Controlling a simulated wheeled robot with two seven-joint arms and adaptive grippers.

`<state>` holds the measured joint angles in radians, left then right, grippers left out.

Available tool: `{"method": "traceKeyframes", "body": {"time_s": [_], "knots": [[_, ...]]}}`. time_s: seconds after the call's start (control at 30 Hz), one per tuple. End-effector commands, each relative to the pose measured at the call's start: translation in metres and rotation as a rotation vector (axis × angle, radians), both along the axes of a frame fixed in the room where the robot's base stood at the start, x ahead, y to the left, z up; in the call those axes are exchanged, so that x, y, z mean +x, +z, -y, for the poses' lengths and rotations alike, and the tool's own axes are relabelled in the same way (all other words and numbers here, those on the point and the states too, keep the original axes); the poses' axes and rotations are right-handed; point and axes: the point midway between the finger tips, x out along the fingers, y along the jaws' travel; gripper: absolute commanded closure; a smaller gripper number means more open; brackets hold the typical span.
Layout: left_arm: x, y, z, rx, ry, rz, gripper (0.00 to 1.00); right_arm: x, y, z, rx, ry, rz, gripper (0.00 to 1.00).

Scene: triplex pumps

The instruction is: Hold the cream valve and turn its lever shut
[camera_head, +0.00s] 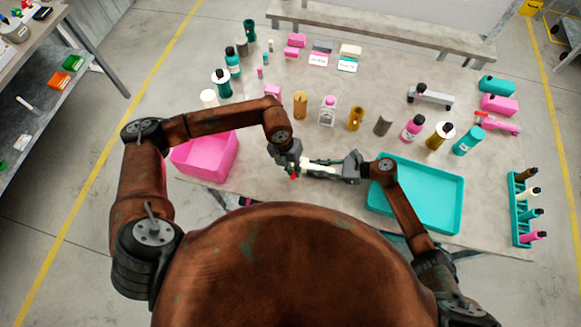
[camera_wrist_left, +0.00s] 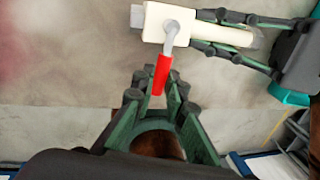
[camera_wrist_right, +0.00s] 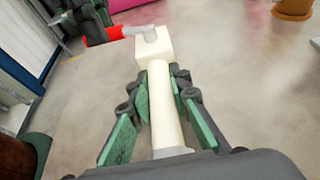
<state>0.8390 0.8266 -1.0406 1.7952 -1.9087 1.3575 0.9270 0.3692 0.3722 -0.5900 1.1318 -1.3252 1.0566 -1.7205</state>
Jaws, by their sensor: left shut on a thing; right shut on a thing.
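The cream valve (camera_head: 318,168) is held above the near edge of the table, roughly level. My right gripper (camera_wrist_right: 160,85) is shut around its pipe, one finger on each side. The valve's block end (camera_wrist_left: 160,22) points toward my left gripper. A grey stem on the block carries the red lever (camera_wrist_left: 161,75), which also shows in the right wrist view (camera_wrist_right: 103,35). The lever lies across the pipe, about square to it. My left gripper (camera_wrist_left: 160,90) is shut on the lever's red end, between its fingertips.
A pink bin (camera_head: 207,157) stands left of the grippers and a teal tray (camera_head: 450,172) right of them. Bottles and cylinders, such as a pink-capped white bottle (camera_head: 328,112), stand behind. A teal rack (camera_head: 518,212) is at the right edge.

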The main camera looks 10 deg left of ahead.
Motion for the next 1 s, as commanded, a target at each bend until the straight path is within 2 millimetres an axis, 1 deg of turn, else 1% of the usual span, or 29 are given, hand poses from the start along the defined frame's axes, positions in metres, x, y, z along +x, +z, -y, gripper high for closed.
{"method": "traceKeyframes", "body": {"time_s": [0.1, 0.3, 0.8, 0.83, 1.0], "knots": [[0.0010, 0.0007, 0.0029, 0.000, 0.053, 0.004, 1.00, -0.0013, 0.0002, -0.0006, 0.001, 0.003, 0.000, 1.00], [0.0009, 0.0007, 0.0056, 0.001, 0.105, 0.005, 1.00, -0.0013, 0.0002, -0.0006, 0.001, 0.004, -0.001, 1.00], [0.0015, 0.0007, 0.0062, 0.001, 0.122, 0.005, 1.00, -0.0015, 0.0001, -0.0006, 0.001, 0.004, -0.002, 1.00], [0.0015, 0.0007, 0.0062, 0.001, 0.122, 0.005, 0.86, -0.0015, 0.0001, -0.0006, 0.001, 0.004, -0.002, 1.00], [0.0007, 0.0004, 0.0062, 0.001, 0.121, 0.003, 0.74, -0.0011, 0.0000, -0.0005, 0.001, 0.002, -0.002, 1.00]]}}
